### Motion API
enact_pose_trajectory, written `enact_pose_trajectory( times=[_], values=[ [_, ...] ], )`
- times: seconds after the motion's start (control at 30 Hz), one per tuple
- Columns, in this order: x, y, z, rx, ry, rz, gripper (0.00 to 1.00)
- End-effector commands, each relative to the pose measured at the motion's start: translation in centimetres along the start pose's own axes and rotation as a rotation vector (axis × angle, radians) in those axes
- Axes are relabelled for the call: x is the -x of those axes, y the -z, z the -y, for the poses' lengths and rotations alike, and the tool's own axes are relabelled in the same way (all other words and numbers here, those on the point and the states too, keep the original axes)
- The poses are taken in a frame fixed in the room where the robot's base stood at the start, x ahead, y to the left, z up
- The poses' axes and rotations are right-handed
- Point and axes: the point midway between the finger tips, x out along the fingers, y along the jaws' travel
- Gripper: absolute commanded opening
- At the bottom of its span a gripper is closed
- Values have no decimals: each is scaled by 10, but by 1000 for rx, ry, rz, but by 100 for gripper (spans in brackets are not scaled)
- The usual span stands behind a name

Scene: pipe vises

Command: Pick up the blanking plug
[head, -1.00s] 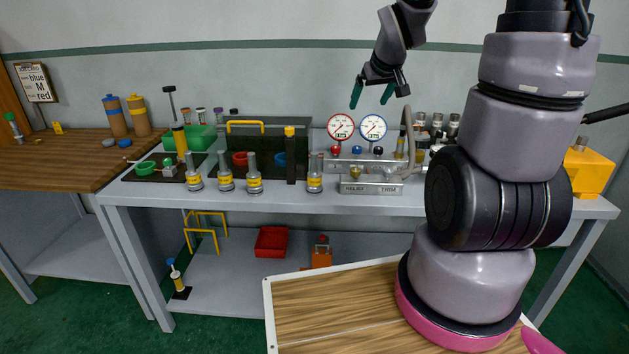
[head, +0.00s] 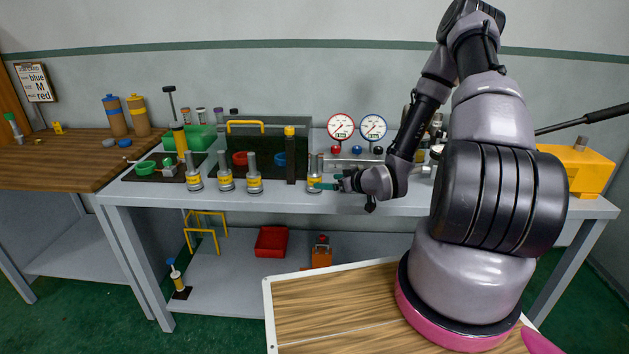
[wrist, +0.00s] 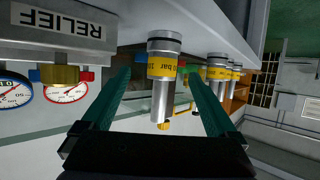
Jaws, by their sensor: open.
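A silver cylindrical fitting (head: 313,168) with a yellow labelled band stands upright on the workbench, rightmost in a row of similar ones. No marking I can read names it the blanking plug. My gripper (head: 328,183) is level with this fitting, reaching in from the right. In the wrist view the open gripper (wrist: 158,80) has a green finger on each side of the fitting (wrist: 164,68), with a visible gap on both sides. The label shows "bar" in part.
Similar banded fittings (head: 254,182) stand to the left. A relief manifold with two gauges (head: 341,127) is close behind and right, partly hidden by my arm. A black post with a yellow top (head: 290,165) stands just left. A yellow block (head: 583,172) is at the right end.

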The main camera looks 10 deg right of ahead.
Motion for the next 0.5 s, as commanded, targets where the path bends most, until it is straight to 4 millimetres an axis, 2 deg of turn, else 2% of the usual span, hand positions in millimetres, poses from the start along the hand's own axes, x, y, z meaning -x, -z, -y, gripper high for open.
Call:
enact_pose_trajectory(
  times=[0.13,0.33,0.5],
  values=[
    [-10,-1,3,-2,3,-20,94],
    [-42,0,3,-1,4,-20,94],
    [-57,0,3,-3,2,-17,94]
  ],
)
